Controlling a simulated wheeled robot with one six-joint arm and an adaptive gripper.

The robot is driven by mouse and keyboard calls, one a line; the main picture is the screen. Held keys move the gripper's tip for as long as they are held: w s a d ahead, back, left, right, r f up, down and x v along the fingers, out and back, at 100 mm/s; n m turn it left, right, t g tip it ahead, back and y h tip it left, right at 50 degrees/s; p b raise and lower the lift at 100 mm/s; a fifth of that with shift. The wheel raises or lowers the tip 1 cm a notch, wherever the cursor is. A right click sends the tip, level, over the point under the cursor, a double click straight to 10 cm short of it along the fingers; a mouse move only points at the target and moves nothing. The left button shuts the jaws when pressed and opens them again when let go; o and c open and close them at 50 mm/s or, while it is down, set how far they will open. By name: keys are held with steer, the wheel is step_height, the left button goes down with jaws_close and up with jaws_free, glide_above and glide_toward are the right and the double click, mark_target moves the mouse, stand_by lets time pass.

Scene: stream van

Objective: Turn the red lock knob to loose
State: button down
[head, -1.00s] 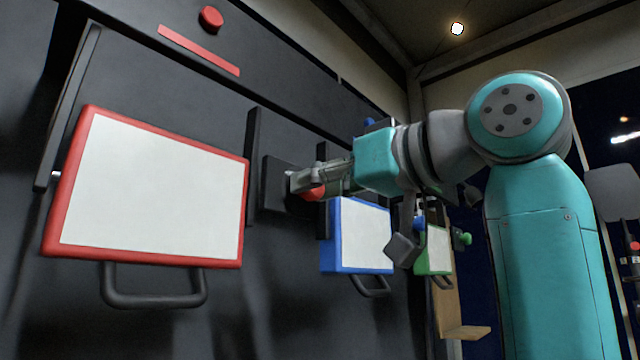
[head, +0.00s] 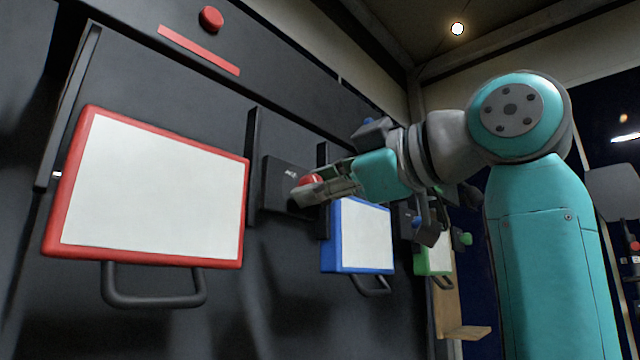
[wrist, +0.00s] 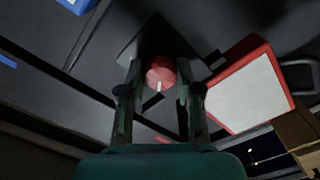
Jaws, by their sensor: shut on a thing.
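The red lock knob (head: 311,180) sits in front of a dark square plate (head: 277,190) on the wall, between the red-framed and blue-framed panels. My gripper (head: 308,188) is shut on it, partly hiding it in the head view. In the wrist view the knob (wrist: 160,77) lies between the two fingers of my gripper (wrist: 160,70), and a short white mark shows on its face. Small white lettering shows on the plate's upper part, too small to read.
The red-framed white panel (head: 150,190) hangs at left with a dark handle below it. The blue-framed panel (head: 362,236) is just below my gripper, and a green-framed panel (head: 437,250) is farther along. Another red knob (head: 211,18) is high on the wall.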

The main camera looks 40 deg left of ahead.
steer(key=shift+n, duration=0.5)
steer(key=c, duration=0.8)
jaws_free()
steer(key=shift+o, duration=0.2)
steer(key=d, duration=1.2)
steer(key=shift+s, duration=0.45)
